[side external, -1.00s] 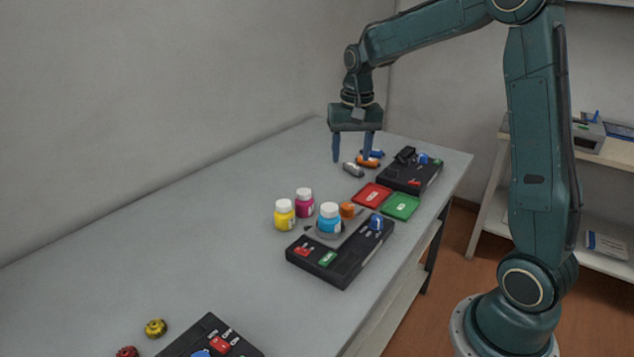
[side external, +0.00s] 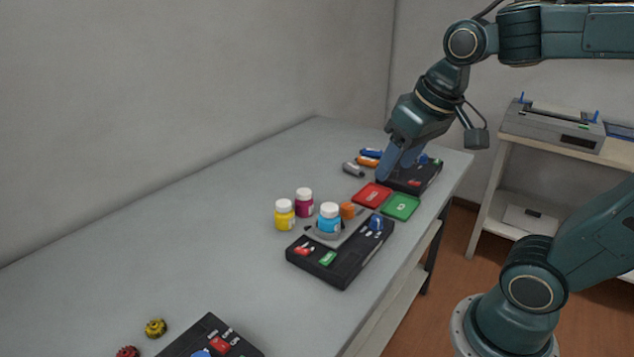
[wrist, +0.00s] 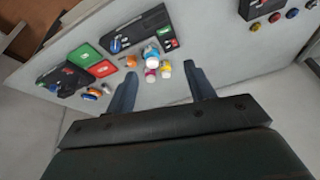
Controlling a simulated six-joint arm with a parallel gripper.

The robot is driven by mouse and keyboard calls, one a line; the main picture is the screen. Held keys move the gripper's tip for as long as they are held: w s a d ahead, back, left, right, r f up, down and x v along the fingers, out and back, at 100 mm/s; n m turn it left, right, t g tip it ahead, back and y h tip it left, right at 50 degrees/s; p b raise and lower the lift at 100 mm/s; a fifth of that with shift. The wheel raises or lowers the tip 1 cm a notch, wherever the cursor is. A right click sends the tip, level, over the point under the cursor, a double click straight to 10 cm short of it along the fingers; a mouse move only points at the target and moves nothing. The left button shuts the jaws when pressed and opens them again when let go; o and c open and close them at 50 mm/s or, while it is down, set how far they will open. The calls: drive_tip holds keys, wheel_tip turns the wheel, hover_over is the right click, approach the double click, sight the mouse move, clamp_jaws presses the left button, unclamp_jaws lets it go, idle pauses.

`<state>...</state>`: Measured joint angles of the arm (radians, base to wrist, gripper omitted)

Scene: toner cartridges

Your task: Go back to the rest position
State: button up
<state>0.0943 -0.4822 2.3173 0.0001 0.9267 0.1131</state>
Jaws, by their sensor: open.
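My gripper (side external: 402,162) is in the air over the far right part of the table, in front of the far black cartridge (side external: 426,178) in the side view. In the wrist view its two fingers (wrist: 160,80) stand apart with nothing between them. A second black cartridge (side external: 328,266) lies near the middle of the table, and a third (side external: 228,338) is cut off at the bottom edge.
Yellow (side external: 285,215), magenta (side external: 304,202) and blue (side external: 329,219) bottles stand mid-table. A red tray (side external: 372,195) and a green tray (side external: 401,207) lie by the right edge. A printer (side external: 552,125) stands on the shelf behind. The left of the table is largely bare.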

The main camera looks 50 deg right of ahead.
drive_tip(key=s+a+f+n+t, duration=0.1)
drive_tip(key=s+a+n, duration=0.1)
drive_tip(key=s, duration=0.4)
drive_tip(key=shift+a+f, duration=0.15)
drive_tip(key=shift+f, duration=0.1)
